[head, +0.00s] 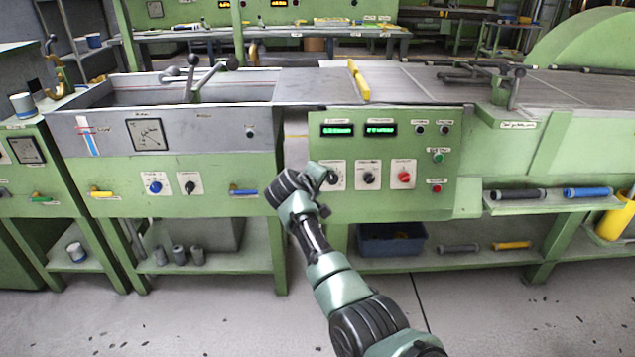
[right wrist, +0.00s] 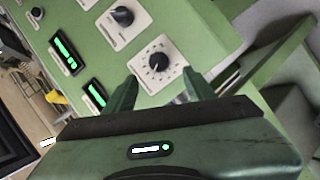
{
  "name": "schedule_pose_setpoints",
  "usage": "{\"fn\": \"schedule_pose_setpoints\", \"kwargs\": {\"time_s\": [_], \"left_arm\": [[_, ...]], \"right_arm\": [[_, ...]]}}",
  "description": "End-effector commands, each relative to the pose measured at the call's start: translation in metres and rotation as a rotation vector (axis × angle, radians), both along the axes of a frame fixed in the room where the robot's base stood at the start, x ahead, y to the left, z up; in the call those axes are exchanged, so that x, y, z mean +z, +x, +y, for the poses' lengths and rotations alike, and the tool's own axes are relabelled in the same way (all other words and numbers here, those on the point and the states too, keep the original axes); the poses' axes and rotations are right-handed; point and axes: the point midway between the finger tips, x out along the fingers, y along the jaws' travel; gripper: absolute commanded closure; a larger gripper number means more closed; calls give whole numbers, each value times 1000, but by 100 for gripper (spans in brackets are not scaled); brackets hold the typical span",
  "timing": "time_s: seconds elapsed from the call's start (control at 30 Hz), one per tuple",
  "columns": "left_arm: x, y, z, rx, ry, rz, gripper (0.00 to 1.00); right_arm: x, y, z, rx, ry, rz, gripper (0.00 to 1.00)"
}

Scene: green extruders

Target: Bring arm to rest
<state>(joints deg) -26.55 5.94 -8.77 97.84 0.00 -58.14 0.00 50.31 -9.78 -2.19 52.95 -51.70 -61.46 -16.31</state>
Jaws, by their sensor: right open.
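My right arm reaches up from the bottom right of the head view to the green control panel (head: 385,160). Its gripper (head: 322,177) is in front of the panel's left white dial plate (head: 342,174) and partly hides it. In the right wrist view the two green fingers of the right gripper (right wrist: 160,80) stand apart with nothing between them. The white dial with a black pointer (right wrist: 158,66) lies just beyond the fingertips. I cannot tell whether the fingers touch the panel. My left gripper is in neither view.
A black knob (head: 369,178) and a red knob (head: 403,175) sit right of the dial. Two lit green displays (head: 359,130) are above. A blue bin (head: 391,240) stands on the lower shelf. Levers (head: 197,75) rise from the left trough.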

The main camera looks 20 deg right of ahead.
Motion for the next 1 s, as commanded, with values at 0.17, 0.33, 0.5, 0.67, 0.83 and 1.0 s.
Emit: {"fn": "schedule_pose_setpoints", "kwargs": {"time_s": [0.17,0.33,0.5,0.67,0.83,1.0], "left_arm": [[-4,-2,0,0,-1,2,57],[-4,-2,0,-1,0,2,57],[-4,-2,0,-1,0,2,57],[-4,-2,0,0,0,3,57],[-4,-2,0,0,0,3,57],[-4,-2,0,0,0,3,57]], "right_arm": [[1,0,-1,0,0,0,45],[0,0,-1,0,0,0,45],[0,0,-1,0,0,0,45],[-28,-11,-4,-5,29,22,45],[-123,-60,-9,-18,146,91,45],[-226,-140,-9,-44,301,173,45]]}}
